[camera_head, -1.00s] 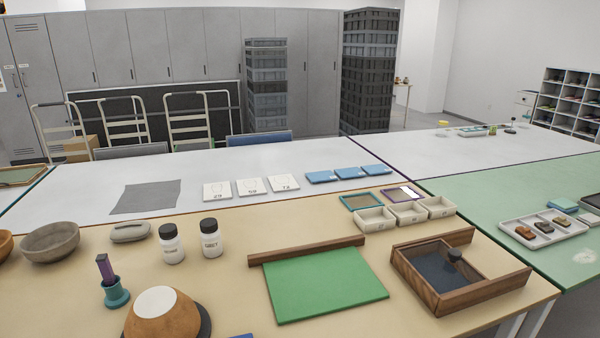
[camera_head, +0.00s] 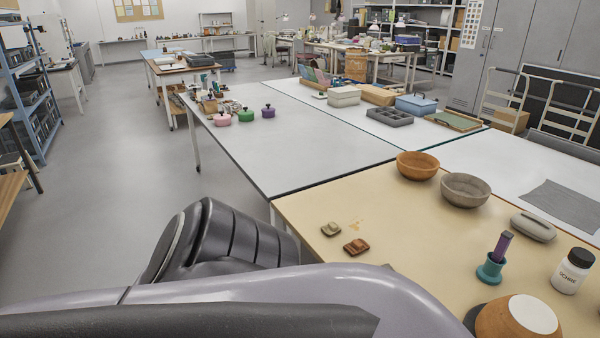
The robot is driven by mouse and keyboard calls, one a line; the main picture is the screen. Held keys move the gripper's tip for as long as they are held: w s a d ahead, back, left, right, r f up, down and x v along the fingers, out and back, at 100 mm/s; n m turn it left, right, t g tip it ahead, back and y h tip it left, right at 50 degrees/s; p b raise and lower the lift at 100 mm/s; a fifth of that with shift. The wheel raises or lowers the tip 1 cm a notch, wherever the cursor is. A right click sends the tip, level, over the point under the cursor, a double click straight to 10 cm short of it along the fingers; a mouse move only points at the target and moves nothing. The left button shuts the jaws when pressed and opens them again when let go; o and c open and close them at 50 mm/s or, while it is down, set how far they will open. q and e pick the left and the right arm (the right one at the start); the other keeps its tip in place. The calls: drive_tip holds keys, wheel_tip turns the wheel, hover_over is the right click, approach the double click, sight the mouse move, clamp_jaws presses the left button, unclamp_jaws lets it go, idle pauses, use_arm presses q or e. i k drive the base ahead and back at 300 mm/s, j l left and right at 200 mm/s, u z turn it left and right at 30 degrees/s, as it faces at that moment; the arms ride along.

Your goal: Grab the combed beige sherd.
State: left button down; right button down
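A small beige sherd (camera_head: 331,229) lies on the tan tabletop near its left corner. It is too small to make out combing on it. A reddish-brown sherd (camera_head: 356,247) lies just to its right and nearer, apart from it. My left arm crosses the bottom of the view, in front of the table's near left edge. Neither of my grippers shows, and nothing covers the two sherds.
An orange bowl (camera_head: 417,165), a grey bowl (camera_head: 465,189), a teal holder (camera_head: 490,270) with a purple stick and a white bottle (camera_head: 572,271) stand to the right. A brown rounded vessel (camera_head: 520,318) is nearest. The tabletop around the sherds is mostly clear.

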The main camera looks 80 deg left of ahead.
sight(331, 229)
drive_tip(key=u, duration=0.45)
drive_tip(key=j+u, duration=0.1)
drive_tip(key=u, duration=0.75)
drive_tip(key=j+u, duration=0.15)
drive_tip(key=u, duration=0.7)
drive_tip(key=j+z, duration=0.1)
drive_tip(key=z, duration=0.95)
drive_tip(key=j+z, duration=0.25)
drive_tip(key=z, duration=0.25)
drive_tip(key=j+z, duration=0.3)
drive_tip(key=z, duration=0.15)
drive_tip(key=k+j+z, duration=0.1)
drive_tip(key=j+z, duration=0.15)
drive_tip(key=k+j+z, duration=0.1)
drive_tip(key=j+z, duration=0.15)
drive_tip(key=j, duration=0.25)
drive_tip(key=k+j+z, duration=0.15)
drive_tip(key=j+z, duration=0.15)
drive_tip(key=k+j+z, duration=0.35)
drive_tip(key=j, duration=0.25)
drive_tip(key=k+j, duration=0.3)
drive_tip(key=j+z, duration=0.05)
